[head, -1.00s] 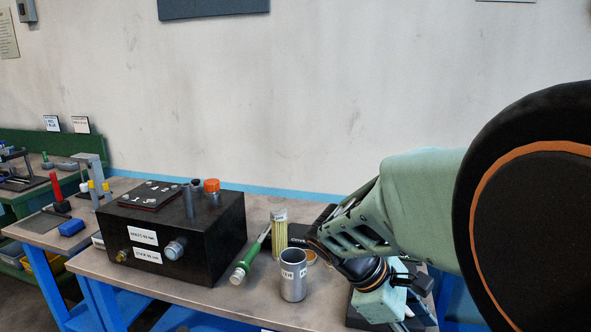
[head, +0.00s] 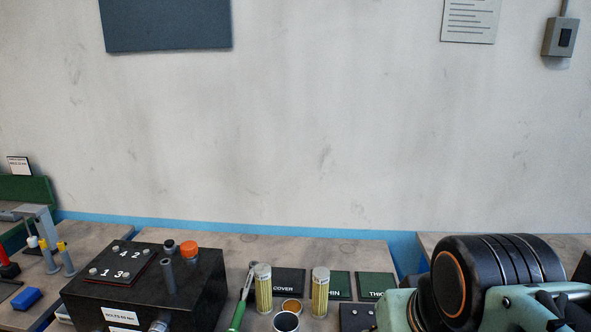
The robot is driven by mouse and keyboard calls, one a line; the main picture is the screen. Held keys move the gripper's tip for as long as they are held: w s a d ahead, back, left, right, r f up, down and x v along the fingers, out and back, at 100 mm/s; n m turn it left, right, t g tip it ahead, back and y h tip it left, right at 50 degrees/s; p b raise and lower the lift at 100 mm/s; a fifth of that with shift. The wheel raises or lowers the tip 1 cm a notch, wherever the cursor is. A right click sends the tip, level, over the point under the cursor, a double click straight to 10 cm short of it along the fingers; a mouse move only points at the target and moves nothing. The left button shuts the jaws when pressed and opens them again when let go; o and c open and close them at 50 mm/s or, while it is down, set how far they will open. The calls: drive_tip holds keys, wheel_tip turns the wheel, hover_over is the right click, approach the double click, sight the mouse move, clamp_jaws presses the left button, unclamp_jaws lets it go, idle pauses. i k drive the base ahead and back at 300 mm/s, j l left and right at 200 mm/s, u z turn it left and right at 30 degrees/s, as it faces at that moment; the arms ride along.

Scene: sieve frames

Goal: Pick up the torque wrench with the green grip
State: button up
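The torque wrench (head: 246,288) lies on the workbench just right of the black block, its dark head toward the wall. Its green grip (head: 237,318) points toward me and runs down to the bottom edge of the picture, which cuts off its end. My arm shows at the lower right, well to the right of the wrench and apart from it. I cannot make out my gripper's fingers in this view.
The black block (head: 90,302) with a numbered plate stands left of the wrench. Two clear tubes of yellow rods (head: 263,290) (head: 320,292), a grey cup (head: 286,322) and dark labelled mats (head: 376,286) lie to its right. The wall is behind.

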sight(241, 308)
drive_tip(key=u, duration=1.4)
drive_tip(key=i+l+u, duration=0.1)
drive_tip(key=i+u, duration=0.35)
drive_tip(key=k+z, duration=0.1)
drive_tip(key=z, duration=1)
drive_tip(key=j+z, duration=0.7)
